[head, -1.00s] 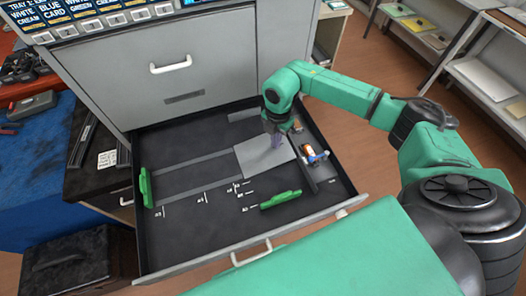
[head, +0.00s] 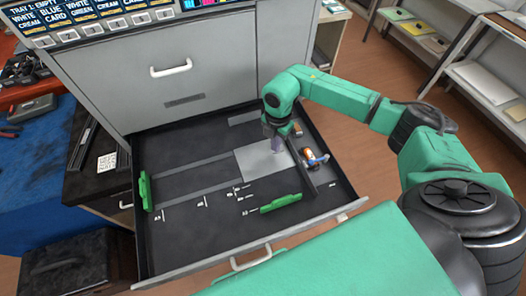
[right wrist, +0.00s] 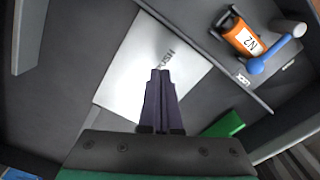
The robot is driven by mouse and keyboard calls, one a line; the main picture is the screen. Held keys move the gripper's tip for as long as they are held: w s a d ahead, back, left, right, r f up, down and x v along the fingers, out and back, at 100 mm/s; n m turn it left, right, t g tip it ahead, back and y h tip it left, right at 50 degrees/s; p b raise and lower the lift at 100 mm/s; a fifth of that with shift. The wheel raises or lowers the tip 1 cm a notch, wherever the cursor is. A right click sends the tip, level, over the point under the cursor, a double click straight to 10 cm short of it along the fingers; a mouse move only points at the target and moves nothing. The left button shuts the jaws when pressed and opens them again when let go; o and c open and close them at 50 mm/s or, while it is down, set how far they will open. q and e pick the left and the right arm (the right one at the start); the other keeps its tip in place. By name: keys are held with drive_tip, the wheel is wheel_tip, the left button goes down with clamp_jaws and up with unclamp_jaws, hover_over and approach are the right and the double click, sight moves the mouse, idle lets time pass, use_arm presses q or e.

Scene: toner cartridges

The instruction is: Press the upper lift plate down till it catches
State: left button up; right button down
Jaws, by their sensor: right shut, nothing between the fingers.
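The lift plate (head: 262,163) is a pale grey rectangle lying in the right part of the open drawer. In the right wrist view the plate (right wrist: 124,66) is pale and carries the printed word PUSH. My right gripper (head: 273,143) points down over the plate's back right part. In the right wrist view its dark fingers (right wrist: 160,76) are together, empty, with the tips at the printed word. I cannot tell whether the tips touch the plate. My left gripper is not in view.
The open drawer (head: 190,256) has green guides at its left (head: 145,189) and front (head: 281,203). Right of the plate, across a divider, lies an orange part marked N2 (right wrist: 241,38) with a blue-ended lever (right wrist: 272,54). The drawer floor left of the plate is clear.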

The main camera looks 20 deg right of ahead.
wheel_tip(320, 180, up, 8)
drive_tip(key=p, duration=0.5)
